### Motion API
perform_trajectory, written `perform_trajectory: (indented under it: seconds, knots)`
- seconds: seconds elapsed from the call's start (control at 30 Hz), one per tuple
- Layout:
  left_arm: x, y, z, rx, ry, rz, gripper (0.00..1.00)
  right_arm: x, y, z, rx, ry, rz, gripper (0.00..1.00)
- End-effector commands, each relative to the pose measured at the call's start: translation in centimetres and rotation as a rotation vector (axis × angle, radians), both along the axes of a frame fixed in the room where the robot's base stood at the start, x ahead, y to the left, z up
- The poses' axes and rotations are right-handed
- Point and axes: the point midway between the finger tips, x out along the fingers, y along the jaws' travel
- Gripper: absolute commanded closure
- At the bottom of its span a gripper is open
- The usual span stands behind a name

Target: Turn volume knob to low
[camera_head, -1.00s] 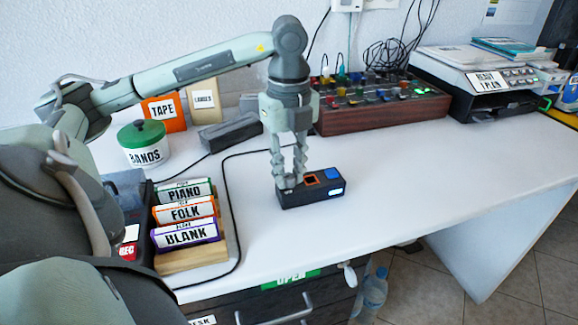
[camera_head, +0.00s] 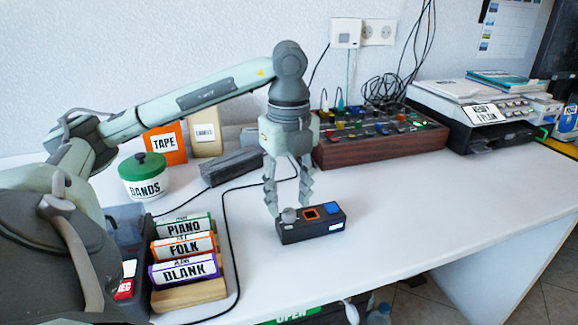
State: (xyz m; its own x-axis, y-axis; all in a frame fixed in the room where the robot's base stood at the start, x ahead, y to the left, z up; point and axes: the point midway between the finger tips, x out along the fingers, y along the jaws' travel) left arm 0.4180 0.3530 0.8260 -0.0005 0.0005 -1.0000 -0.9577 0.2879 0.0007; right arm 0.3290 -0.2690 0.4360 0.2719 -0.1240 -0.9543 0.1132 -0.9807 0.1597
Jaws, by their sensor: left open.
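A small black box (camera_head: 308,228) stands on the white desk, with a grey round knob (camera_head: 289,215) at the left of its top. Beside the knob are an orange-edged square and a blue button; a lit white-blue patch shows on its front right. My left gripper (camera_head: 289,205) points down over the left part of the box, its fingers spread apart. The knob shows between and below the fingertips; I cannot tell whether either finger touches the box. My right gripper is out of view.
A rack of labelled cases (camera_head: 184,247), a green-lidded jar (camera_head: 145,178) and a dark grey block (camera_head: 232,167) stand left. A wooden-sided mixer (camera_head: 345,154) and a printer (camera_head: 478,115) stand behind. A black cable crosses the desk. Desk right of the box is clear.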

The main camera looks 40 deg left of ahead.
Motion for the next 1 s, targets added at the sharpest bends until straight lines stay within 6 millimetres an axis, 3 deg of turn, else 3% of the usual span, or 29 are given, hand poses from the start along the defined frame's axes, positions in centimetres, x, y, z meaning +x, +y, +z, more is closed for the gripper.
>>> perform_trajectory:
  seconds: [0.1,0.3,0.7,1.0]
  knots:
    - [0.2,-0.1,2.8,-0.003,-0.009,-0.001,0.57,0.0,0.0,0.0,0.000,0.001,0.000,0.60]
    - [0.1,0.0,5.4,0.001,-0.008,0.001,0.57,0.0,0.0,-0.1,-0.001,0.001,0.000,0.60]
    - [0.1,0.0,8.8,0.000,-0.005,0.000,0.57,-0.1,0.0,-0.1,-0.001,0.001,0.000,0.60]
    - [0.0,0.0,9.8,0.000,-0.001,0.001,0.57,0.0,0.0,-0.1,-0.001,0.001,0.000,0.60]
